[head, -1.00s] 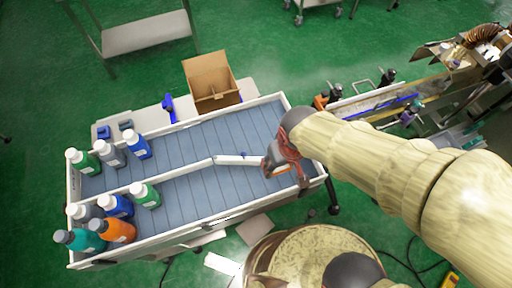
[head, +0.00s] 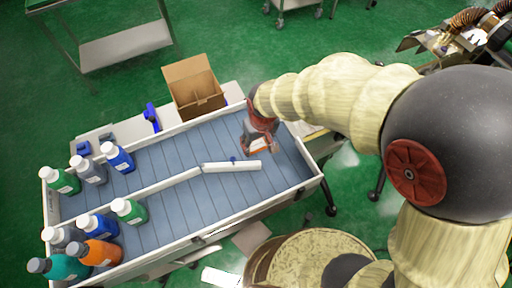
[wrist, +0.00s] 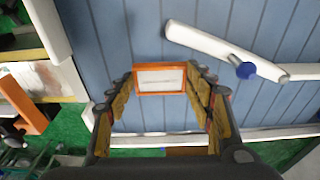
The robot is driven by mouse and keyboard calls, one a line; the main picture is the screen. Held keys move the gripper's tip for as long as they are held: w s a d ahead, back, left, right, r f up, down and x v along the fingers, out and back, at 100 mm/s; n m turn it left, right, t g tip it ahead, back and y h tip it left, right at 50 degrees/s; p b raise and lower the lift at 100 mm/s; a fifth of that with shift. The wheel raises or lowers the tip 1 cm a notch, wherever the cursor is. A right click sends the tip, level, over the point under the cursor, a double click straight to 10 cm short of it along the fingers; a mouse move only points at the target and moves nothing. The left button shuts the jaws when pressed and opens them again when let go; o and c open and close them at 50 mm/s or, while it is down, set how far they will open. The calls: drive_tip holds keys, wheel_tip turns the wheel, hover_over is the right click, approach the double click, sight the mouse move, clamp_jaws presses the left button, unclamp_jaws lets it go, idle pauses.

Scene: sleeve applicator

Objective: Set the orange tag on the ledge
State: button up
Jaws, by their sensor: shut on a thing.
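The orange tag (wrist: 160,66), an orange rectangular frame with a pale centre, is between the fingertips of my gripper (wrist: 162,84) in the wrist view. The gripper is shut on its two sides. I cannot tell the tag's height above the slats. No part is clearly marked as the ledge; white side rails (head: 262,208) edge the conveyor.
Several bottles, among them an orange one (head: 102,253), stand at the conveyor's left end. The jointed white divider (head: 232,166) with a blue knob (wrist: 245,70) runs along the middle. An open cardboard box (head: 197,95) sits behind the far rail. The slats around the tag are clear.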

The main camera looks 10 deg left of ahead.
sight(257, 143)
drive_tip(key=shift+w+a+f, duration=0.2)
drive_tip(key=shift+w+f, duration=0.35)
drive_tip(key=shift+f, duration=0.2)
drive_tip(key=shift+w+a+f+b, duration=0.15)
drive_tip(key=shift+f+b, duration=0.65)
drive_tip(key=shift+f, duration=0.8)
drive_tip(key=shift+f, duration=0.1)
drive_tip(key=o, duration=0.9)
drive_tip(key=shift+o, duration=0.8)
